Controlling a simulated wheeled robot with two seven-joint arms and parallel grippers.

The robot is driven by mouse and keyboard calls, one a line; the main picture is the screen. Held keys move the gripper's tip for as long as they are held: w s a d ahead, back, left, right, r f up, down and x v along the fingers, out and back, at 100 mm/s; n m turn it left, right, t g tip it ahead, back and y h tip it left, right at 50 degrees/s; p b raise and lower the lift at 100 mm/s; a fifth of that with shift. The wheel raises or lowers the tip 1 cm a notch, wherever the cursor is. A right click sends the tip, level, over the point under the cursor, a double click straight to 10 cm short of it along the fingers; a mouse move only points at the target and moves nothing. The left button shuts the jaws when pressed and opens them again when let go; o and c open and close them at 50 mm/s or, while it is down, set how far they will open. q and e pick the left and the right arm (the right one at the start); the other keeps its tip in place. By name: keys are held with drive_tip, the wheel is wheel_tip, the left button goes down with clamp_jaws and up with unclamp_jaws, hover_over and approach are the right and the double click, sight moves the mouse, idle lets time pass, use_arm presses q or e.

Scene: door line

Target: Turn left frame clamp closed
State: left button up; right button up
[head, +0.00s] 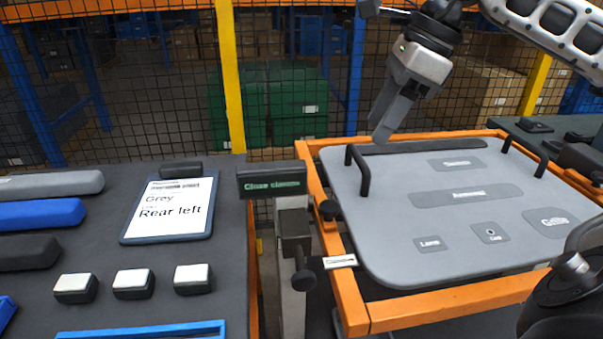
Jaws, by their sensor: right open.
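The orange frame (352,302) holds a grey door panel (400,215) with black handles. On its left rail sits a small black knob-like part (328,209), which looks like the left frame clamp; I cannot tell its turn position. A small white label (340,262) is on the rail nearer to me. My right gripper (384,125) hangs above the panel's far left part, pointing down, open and empty, apart from the clamp. My left gripper is not in view.
A grey post with a sign reading "Close clamps" (272,180) and a black lever (298,262) stands left of the frame. A mesh fence stands behind.

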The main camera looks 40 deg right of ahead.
drive_tip(key=p, duration=0.1)
approach(329, 205)
drive_tip(key=x, duration=0.8)
drive_tip(key=shift+s+d, duration=0.1)
drive_tip(key=shift+c, duration=0.2)
clamp_jaws()
drive_tip(key=shift+r, duration=0.1)
